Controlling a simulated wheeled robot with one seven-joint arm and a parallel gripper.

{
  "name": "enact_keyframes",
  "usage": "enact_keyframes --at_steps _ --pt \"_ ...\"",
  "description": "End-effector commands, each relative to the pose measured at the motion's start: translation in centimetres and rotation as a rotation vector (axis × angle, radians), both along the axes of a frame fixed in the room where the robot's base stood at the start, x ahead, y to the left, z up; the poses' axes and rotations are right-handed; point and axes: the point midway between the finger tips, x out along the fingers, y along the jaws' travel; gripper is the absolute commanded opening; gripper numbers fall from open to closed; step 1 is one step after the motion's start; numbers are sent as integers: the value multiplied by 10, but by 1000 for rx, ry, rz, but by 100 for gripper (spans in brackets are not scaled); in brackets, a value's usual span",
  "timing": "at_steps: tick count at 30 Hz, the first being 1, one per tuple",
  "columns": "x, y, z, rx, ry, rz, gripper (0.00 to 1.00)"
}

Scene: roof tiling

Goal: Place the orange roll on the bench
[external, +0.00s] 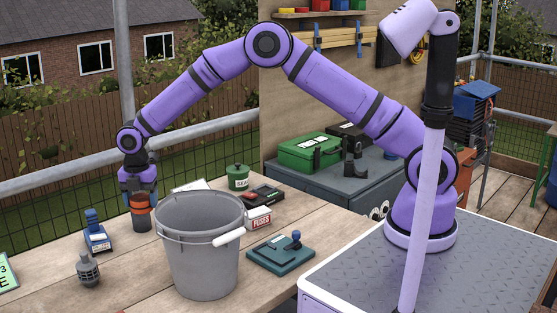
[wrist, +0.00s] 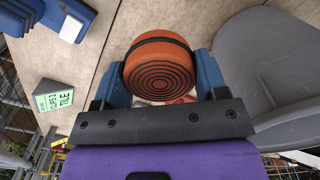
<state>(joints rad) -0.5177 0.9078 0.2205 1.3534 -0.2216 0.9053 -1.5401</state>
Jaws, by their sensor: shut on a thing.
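The orange roll (wrist: 160,62) is orange with dark bands and a ringed end, and it sits between the two blue fingers of my gripper (wrist: 162,78) in the wrist view. In the external view the orange roll (external: 141,203) is upright under my gripper (external: 139,193), left of the bucket. My gripper is shut on it. A dark part shows below the orange in the external view. The roll is at or just above the wooden bench (external: 60,262); I cannot tell whether it touches.
A grey bucket (external: 202,262) stands close on the right. A blue tool (external: 97,238) and a grey bottle-like item (external: 88,270) stand to the left. A green tin (external: 238,177), a fuses box (external: 258,218) and a green plate tool (external: 281,254) lie behind and right of the bucket.

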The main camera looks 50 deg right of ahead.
Motion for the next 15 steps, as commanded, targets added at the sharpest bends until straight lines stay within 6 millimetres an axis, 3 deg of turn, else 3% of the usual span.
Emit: enact_keyframes --at_steps 3,9,15 --pt "-12 19 0 0 0 29 40" --pt "-10 15 -34 -2 2 24 40" --pt "-9 15 -49 1 1 23 40"
